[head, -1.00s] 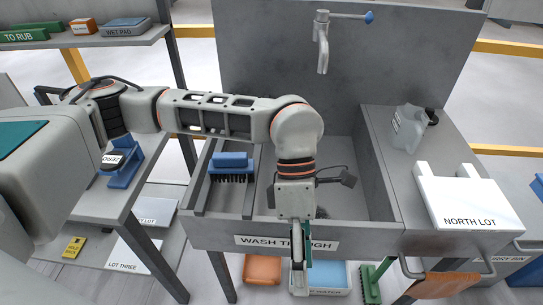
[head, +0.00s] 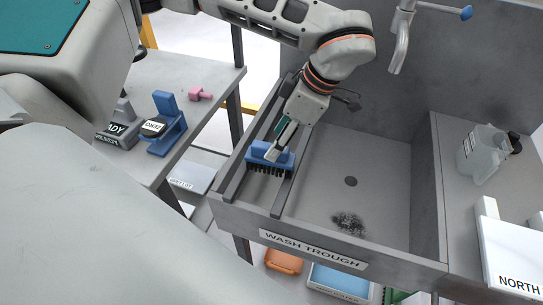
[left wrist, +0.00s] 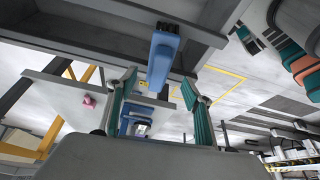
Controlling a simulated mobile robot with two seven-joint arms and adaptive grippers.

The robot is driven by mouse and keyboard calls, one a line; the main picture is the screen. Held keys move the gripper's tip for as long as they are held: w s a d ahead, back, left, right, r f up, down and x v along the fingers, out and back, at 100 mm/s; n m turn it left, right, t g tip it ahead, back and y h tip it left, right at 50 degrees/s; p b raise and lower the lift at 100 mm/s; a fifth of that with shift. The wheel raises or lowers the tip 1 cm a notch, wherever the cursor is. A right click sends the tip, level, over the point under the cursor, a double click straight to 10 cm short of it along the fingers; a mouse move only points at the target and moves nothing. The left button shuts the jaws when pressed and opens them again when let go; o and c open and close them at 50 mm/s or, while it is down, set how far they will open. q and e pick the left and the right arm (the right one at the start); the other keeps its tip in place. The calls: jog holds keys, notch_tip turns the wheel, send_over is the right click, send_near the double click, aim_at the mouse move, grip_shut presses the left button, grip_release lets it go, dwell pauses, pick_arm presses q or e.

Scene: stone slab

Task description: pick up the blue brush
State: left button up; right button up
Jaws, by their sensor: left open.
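The blue brush (head: 281,160) has dark bristles pointing down and rests across the two rails (head: 289,184) at the left side of the wash trough. My left gripper (head: 273,152) is pointed down at the brush's top, and its fingers hide part of the blue handle. In the left wrist view the brush (left wrist: 163,50) shows ahead, its near end between the two teal-padded fingers (left wrist: 160,88). The fingers are apart, with a gap on each side of the brush. I cannot tell whether either finger touches it. My right gripper is not in view.
The wash trough (head: 372,165) has a drain and a dark scribbled patch on its floor. Its tap (head: 402,35) stands at the back. A jug (head: 482,153) is on the right ledge. A left table holds a blue stand (head: 168,125) and a pink item (head: 200,94).

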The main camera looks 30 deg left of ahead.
aim_at(254, 157)
pick_arm(q)
jog(key=x, duration=0.5)
jog(key=shift+a+f, duration=0.1)
jog(key=shift+f, duration=0.1)
jog(key=c, duration=1.2)
